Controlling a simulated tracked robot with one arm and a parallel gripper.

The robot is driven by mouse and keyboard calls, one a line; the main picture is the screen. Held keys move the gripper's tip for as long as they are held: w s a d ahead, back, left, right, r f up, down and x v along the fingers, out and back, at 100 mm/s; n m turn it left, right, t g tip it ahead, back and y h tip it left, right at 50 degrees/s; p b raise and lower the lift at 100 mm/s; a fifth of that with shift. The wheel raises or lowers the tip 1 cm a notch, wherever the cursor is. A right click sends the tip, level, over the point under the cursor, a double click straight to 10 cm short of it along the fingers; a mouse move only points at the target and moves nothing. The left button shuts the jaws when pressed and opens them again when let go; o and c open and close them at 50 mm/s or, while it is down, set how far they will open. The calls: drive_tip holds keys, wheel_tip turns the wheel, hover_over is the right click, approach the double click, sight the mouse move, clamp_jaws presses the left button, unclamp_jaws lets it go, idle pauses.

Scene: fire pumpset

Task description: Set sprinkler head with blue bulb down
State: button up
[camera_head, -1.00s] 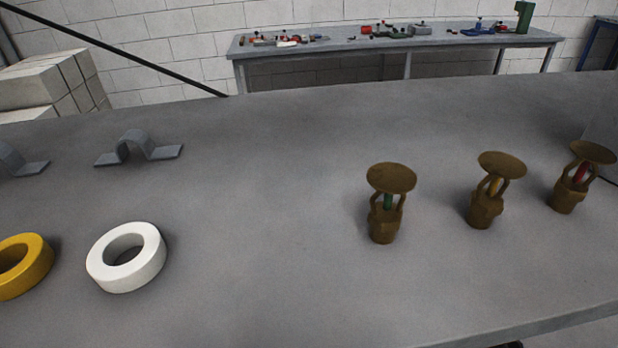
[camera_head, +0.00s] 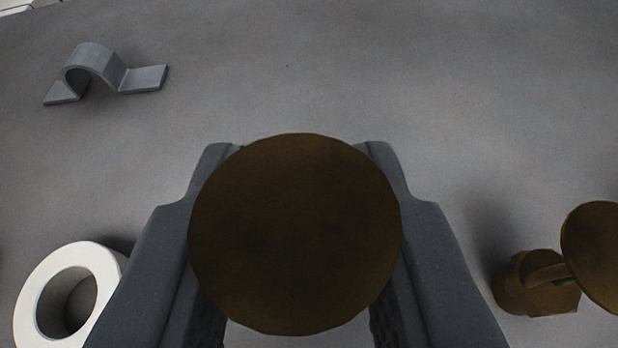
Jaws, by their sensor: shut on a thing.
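A brown sprinkler head (camera_head: 296,235) fills the middle of the view, seen from its round deflector plate. The plate hides its frame and bulb, so I cannot see the bulb's colour. My gripper (camera_head: 296,155) has one dark grey finger on each side of it and is shut on it. The grey table top (camera_head: 330,70) lies below and beyond. Whether the sprinkler head touches the table is hidden.
A white ring (camera_head: 32,300) lies at lower left, and a grey pipe clamp (camera_head: 97,68) at upper left. The table beyond my gripper is clear.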

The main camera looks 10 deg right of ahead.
sight(310, 295)
drive_tip(key=shift+f, duration=1.75)
drive_tip(key=shift+f, duration=0.1)
drive_tip(key=o, duration=1)
drive_tip(key=shift+s, duration=0.1)
drive_tip(key=shift+s+a+r, duration=0.15)
drive_tip(key=shift+s+r, duration=0.15)
drive_tip(key=shift+r, duration=0.05)
drive_tip(key=b+v, duration=0.2)
drive_tip(key=v, duration=0.9)
